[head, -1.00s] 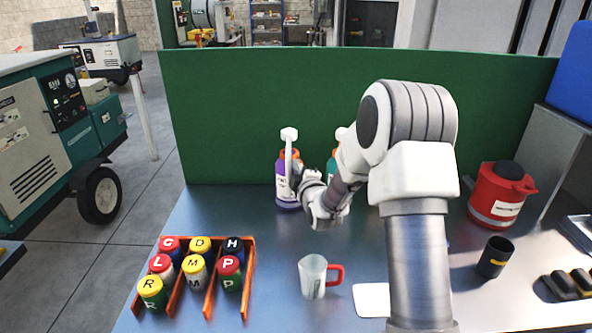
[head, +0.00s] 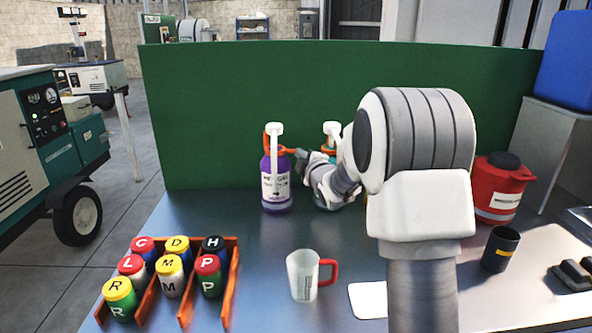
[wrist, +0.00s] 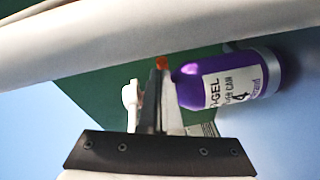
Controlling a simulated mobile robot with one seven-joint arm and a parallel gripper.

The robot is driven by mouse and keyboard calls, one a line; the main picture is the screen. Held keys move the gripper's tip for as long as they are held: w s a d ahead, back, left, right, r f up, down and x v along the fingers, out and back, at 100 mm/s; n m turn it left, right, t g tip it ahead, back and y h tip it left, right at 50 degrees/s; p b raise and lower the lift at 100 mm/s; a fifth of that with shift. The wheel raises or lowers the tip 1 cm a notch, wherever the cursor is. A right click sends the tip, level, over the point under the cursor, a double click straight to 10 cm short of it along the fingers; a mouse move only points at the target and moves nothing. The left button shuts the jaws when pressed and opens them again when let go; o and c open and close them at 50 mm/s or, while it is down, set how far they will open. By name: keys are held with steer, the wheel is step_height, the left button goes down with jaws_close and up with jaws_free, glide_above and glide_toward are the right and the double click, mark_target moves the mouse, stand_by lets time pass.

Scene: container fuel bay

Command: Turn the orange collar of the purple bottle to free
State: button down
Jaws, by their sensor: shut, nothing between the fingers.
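The purple bottle (head: 277,190) stands upright at the back of the bench, with a white pump head (head: 274,129) on top. Its orange collar (head: 267,147) circles the neck, and an orange arm sticks out to the right. My gripper (head: 299,154) is at collar height just right of the bottle, its tips close to that arm. In the wrist view the shut fingers (wrist: 161,72) reach toward a small orange part (wrist: 162,62) beside the purple bottle (wrist: 222,82). Nothing is held. I cannot tell whether the tips touch the collar.
A teal bottle (head: 331,139) with a white pump stands right of the purple one, partly behind my arm. A green partition (head: 220,100) rises behind. A clear mug (head: 302,276), an orange rack (head: 186,318) of lettered jars and a red container (head: 497,200) are around.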

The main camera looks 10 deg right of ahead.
steer(key=shift+w+d+r+b, duration=0.2)
steer(key=shift+w+d+b, duration=0.1)
steer(key=shift+d+b, duration=0.35)
steer(key=shift+d+r, duration=0.1)
steer(key=shift+d, duration=0.05)
steer(key=s+a+m+g+h, duration=0.1)
steer(key=s+m+g+h, duration=0.55)
steer(key=s, duration=2.05)
steer(key=s+a+f+m+g+y, duration=0.2)
steer(key=s+a+m+y, duration=0.15)
steer(key=s, duration=0.55)
steer(key=s+a+f+m+g+y, duration=0.2)
steer(key=s+a+m, duration=0.25)
steer(key=s, duration=0.35)
step_height(320, 180, up, 12)
steer(key=s+g+p, duration=0.1)
steer(key=s+p, duration=0.1)
steer(key=p, duration=1)
steer(key=shift+d+r+m, duration=0.15)
steer(key=shift+r+m, duration=0.1)
steer(key=shift+m, duration=0.2)
